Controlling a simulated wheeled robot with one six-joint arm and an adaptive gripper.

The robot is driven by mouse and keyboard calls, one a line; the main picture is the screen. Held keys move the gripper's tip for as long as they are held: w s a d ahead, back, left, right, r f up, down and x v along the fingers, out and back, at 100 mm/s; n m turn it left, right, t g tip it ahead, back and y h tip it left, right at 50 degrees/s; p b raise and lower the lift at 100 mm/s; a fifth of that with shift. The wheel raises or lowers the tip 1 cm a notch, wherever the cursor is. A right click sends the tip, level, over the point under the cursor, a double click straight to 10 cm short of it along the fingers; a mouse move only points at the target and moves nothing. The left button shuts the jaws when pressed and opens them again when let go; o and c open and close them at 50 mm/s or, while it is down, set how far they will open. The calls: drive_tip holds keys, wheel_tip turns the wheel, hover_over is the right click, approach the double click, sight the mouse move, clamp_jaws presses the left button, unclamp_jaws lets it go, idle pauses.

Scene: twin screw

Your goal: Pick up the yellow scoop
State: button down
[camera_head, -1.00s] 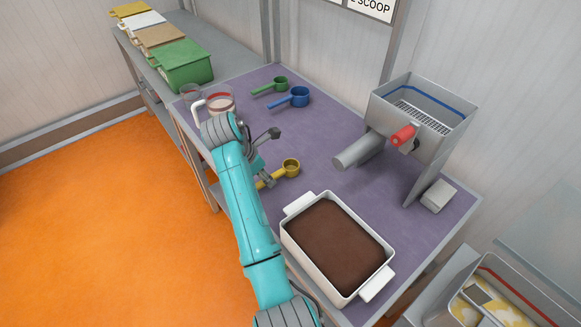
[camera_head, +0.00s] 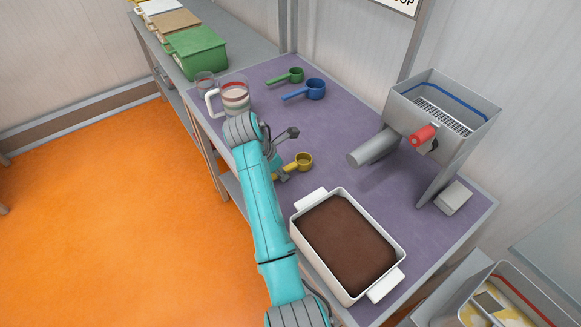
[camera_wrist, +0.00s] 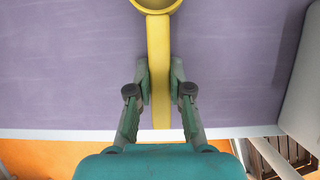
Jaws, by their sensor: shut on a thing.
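The yellow scoop (camera_head: 303,161) lies on the purple table top, its cup to the right and its handle pointing left toward my gripper. In the wrist view the scoop's handle (camera_wrist: 158,70) runs down between my fingers, and its cup shows only in part at the top edge. My gripper (camera_wrist: 159,85) is shut on the handle, one finger on each side, near the table's front edge. In the head view my gripper (camera_head: 279,172) is partly hidden by my arm. I cannot tell any gap between the scoop and the table.
A white pan of brown material (camera_head: 325,197) sits right of my arm. A green scoop (camera_head: 294,75) and a blue scoop (camera_head: 315,88) lie further back. A glass jug (camera_head: 236,99) stands beyond my wrist. A metal hopper machine (camera_head: 440,115) stands at the right.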

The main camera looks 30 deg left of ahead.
wheel_tip(320, 180, up, 10)
idle(0.5)
idle(0.4)
